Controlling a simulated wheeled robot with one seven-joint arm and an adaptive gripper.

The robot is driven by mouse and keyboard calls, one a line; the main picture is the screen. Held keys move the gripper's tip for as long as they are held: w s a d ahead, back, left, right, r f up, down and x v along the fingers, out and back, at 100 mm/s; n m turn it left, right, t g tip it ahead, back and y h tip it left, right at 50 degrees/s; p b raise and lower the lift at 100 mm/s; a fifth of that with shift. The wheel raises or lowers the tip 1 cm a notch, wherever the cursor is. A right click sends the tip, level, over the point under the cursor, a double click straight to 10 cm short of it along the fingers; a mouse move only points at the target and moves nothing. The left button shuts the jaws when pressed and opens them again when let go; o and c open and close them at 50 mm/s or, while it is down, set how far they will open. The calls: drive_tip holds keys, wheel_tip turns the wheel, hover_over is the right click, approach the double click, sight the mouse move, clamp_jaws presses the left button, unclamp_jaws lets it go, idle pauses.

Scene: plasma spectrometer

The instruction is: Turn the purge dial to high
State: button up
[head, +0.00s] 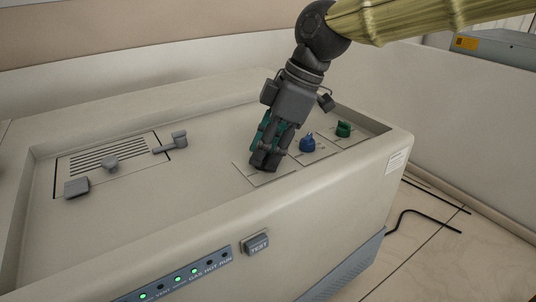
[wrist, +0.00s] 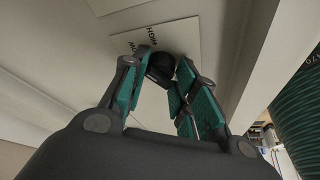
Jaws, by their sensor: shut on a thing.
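A dark dial (wrist: 160,68) sits on a pale square plate (wrist: 190,37) between my fingertips in the wrist view.
A blue dial (head: 307,143) and a green dial (head: 343,129) stand just right of my gripper on the recessed top. A slotted panel (head: 112,158) with grey levers lies at left.

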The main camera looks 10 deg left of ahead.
drive_tip(key=m, duration=0.2)
drive_tip(key=m+t+b, duration=0.1)
drive_tip(key=shift+a+r+m+t, duration=0.1)
drive_tip(key=shift+r+m+t, duration=0.05)
drive_tip(key=shift+m+t, duration=0.2)
drive_tip(key=m, duration=0.2)
drive_tip(key=m+t+b, duration=0.1)
drive_tip(key=shift+s+r+m, duration=0.15)
drive_tip(key=shift+m, duration=0.2)
drive_tip(key=m+t+p, duration=0.1)
drive_tip(key=m, duration=0.1)
drive_tip(key=shift+r+m+h+p, duration=0.1)
drive_tip(key=shift+m+h+p, duration=0.25)
drive_tip(key=shift+m+h, duration=0.05)
drive_tip(key=shift+s+m+t+p, duration=0.1)
drive_tip(key=shift+m+t+p, duration=0.25)
drive_tip(key=shift+m+p, duration=0.35)
drive_tip(key=shift+f, duration=0.25)
